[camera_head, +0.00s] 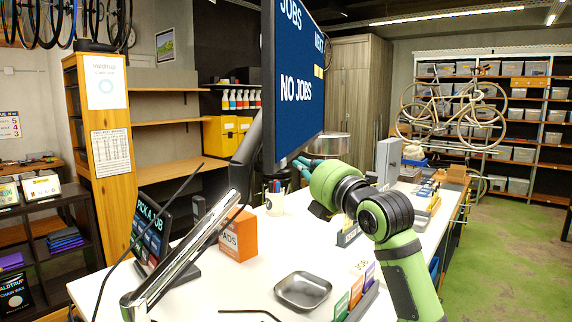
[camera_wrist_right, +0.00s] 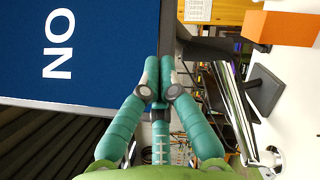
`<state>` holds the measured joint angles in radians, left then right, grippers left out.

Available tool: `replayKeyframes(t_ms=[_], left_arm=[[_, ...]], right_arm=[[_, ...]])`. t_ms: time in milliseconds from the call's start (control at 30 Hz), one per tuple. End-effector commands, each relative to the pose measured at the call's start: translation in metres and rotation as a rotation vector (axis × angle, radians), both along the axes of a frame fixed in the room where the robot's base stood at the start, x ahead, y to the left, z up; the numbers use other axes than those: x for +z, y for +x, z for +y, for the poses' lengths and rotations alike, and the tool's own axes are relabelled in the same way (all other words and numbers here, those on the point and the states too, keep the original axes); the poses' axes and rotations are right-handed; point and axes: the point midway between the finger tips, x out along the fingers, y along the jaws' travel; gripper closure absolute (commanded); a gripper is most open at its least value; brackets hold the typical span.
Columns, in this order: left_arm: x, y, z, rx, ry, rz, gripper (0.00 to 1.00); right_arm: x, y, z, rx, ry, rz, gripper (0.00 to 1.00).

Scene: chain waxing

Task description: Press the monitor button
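The monitor (camera_head: 293,75) hangs over the bench, with a blue screen that reads JOBS, NEXT and NO JOBS. It also fills the upper left of the right wrist view (camera_wrist_right: 100,55), turned sideways. My right gripper (camera_head: 301,165) is at the monitor's lower edge in the head view. In the right wrist view its teal fingers (camera_wrist_right: 160,92) meet at the tips, with nothing seen between them. The tips overlap the monitor's dark edge; I cannot tell if they touch it. I cannot make out a separate button. My left gripper is out of view.
A chrome pole (camera_head: 190,258) rises near the bench front. A small PICK A JOB screen (camera_head: 150,232), an orange box (camera_head: 238,236), a pen cup (camera_head: 275,204) and a grey tray (camera_head: 303,301) stand on the white bench (camera_head: 253,284). Green floor (camera_head: 510,250) lies open at right.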

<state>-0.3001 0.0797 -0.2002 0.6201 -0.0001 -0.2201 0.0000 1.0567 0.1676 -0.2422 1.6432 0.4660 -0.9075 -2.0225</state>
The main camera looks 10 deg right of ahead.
Motion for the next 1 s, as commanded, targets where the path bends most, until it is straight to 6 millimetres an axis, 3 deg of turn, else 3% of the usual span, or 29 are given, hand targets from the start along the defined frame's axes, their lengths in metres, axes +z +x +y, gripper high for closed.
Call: replayKeyframes(t_ms=[167,700,1000], left_arm=[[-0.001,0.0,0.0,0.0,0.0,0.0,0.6],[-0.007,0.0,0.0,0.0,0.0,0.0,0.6],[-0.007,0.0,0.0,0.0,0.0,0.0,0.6]], right_arm=[[0.0,-0.001,-0.005,-0.002,0.0,-0.001,1.0],[0.0,-0.02,-0.053,-0.002,0.001,-0.001,1.0],[0.0,-0.022,-0.056,0.0,0.001,0.0,1.0]])
